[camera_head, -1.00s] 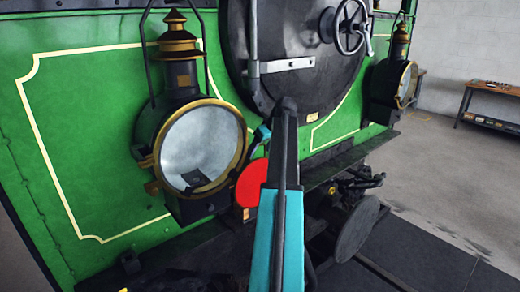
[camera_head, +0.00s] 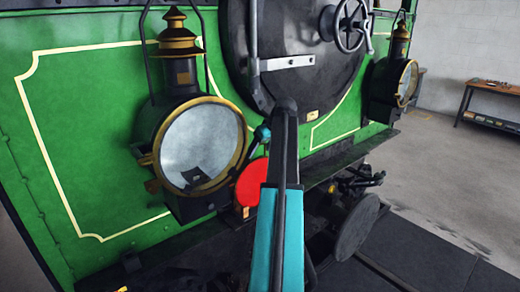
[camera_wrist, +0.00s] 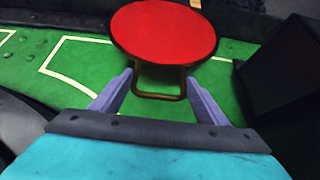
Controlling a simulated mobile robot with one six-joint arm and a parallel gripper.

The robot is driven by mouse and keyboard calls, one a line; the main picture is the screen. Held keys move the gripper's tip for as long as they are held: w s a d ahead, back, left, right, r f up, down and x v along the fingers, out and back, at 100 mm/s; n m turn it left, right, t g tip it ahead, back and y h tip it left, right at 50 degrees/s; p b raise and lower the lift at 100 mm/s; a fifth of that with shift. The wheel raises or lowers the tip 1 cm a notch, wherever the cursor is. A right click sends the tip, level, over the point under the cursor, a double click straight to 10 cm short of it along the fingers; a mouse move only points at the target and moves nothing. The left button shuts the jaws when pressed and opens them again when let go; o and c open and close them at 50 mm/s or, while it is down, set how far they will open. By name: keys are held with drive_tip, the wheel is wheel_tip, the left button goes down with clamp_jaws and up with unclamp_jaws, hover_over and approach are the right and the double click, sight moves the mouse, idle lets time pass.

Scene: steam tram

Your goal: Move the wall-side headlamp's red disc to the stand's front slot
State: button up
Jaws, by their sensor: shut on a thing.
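The red disc (camera_head: 250,184) shows in the head view just right of the near headlamp, partly hidden behind my arm. In the wrist view the red disc (camera_wrist: 165,32) faces the camera, with a dark loop handle below it. My gripper (camera_wrist: 160,84) is shut on the disc at this handle, one finger on each side. The near headlamp (camera_head: 200,145) has a clear glass and a brass rim. A second headlamp (camera_head: 405,82) stands at the right, nearer the grey wall. No stand with slots can be made out.
The green tram front (camera_head: 90,140) and the round black smokebox door (camera_head: 290,60) stand close behind my arm. A dark buffer (camera_head: 357,228) sticks out low at the right. A wooden-topped bench (camera_head: 492,88) is at the far right. The grey floor before it is clear.

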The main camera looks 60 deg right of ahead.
drive_tip(key=shift+f+b, duration=0.5)
drive_tip(key=shift+f, duration=0.2)
idle(1.4)
drive_tip(key=o, duration=2.1)
drive_tip(key=shift+r, duration=0.15)
drive_tip(key=shift+r+p, duration=1.2)
drive_tip(key=shift+r, duration=1.6)
drive_tip(key=shift+s, duration=0.15)
